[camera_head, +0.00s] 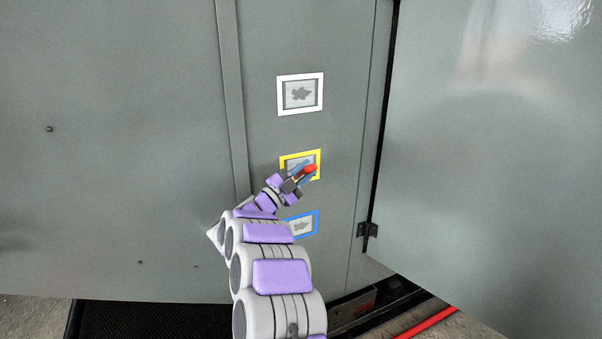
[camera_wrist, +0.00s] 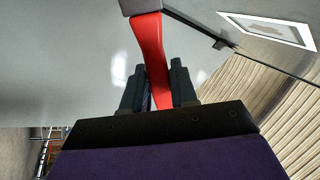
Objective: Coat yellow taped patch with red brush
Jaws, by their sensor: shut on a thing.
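The yellow taped patch (camera_head: 297,154) is the middle of three framed patches on the grey panel. The red brush (camera_head: 310,168) shows in front of its right side and hides part of it. My gripper (camera_head: 301,176) is shut on the brush and also covers the patch's lower part. In the wrist view the red handle (camera_wrist: 148,50) runs up between the two dark fingers (camera_wrist: 157,78) to a dark grey block at the top edge. The bristles are not clearly seen. I cannot tell whether the brush touches the patch.
A white-taped patch (camera_head: 300,106) is above and a blue-taped patch (camera_head: 302,228), partly hidden by my arm, is below. An open grey door (camera_head: 490,170) with a hinge (camera_head: 367,230) stands at the right. A red tube (camera_head: 428,323) lies on the floor.

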